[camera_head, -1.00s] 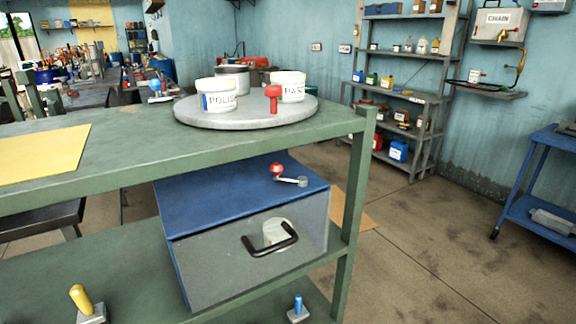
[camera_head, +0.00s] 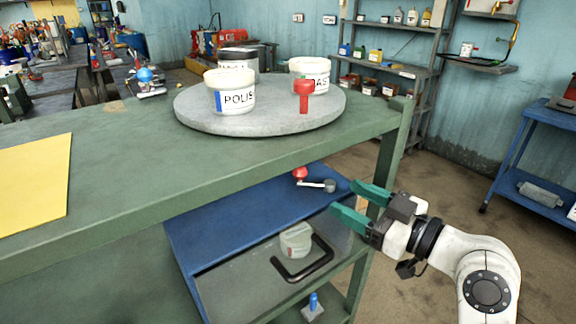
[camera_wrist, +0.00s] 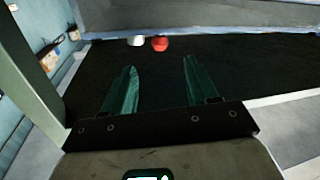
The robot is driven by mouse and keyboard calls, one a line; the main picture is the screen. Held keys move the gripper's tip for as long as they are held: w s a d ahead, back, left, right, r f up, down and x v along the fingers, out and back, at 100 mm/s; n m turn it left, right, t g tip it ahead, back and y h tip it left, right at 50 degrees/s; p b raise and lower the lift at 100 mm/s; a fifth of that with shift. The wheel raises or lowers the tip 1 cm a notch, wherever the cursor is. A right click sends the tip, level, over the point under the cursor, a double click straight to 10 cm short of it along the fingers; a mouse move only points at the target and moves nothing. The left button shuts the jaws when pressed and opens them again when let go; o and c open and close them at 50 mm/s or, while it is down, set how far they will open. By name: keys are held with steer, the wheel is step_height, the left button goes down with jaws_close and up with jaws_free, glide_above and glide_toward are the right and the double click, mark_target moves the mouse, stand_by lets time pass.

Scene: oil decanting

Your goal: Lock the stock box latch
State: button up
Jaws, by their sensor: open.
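The stock box (camera_head: 235,226) is a blue box with a clear front on the shelf under the green bench top. A black handle (camera_head: 303,270) is on its front, and a pale container (camera_head: 296,239) shows through the front. The latch (camera_head: 316,183) lies on the lid as a short pale lever with a red knob (camera_head: 300,173) at its left end and a grey end at its right. My gripper (camera_head: 344,197) is open and empty, to the right of the latch and apart from it. In the wrist view the red knob (camera_wrist: 160,43) shows beyond the open fingers (camera_wrist: 160,64).
The green bench top (camera_head: 120,150) overhangs the box, and a green post (camera_head: 388,150) stands close beside my gripper. A grey turntable (camera_head: 185,108) on top holds labelled tubs and a red-handled item (camera_head: 304,97). A blue cart (camera_head: 530,170) stands at right, with floor between.

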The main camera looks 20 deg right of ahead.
mark_target(306, 176)
steer(key=p+x, duration=0.2)
steer(key=x, duration=0.9)
steer(key=shift+w+r, duration=0.1)
jaws_close()
stand_by(0.3)
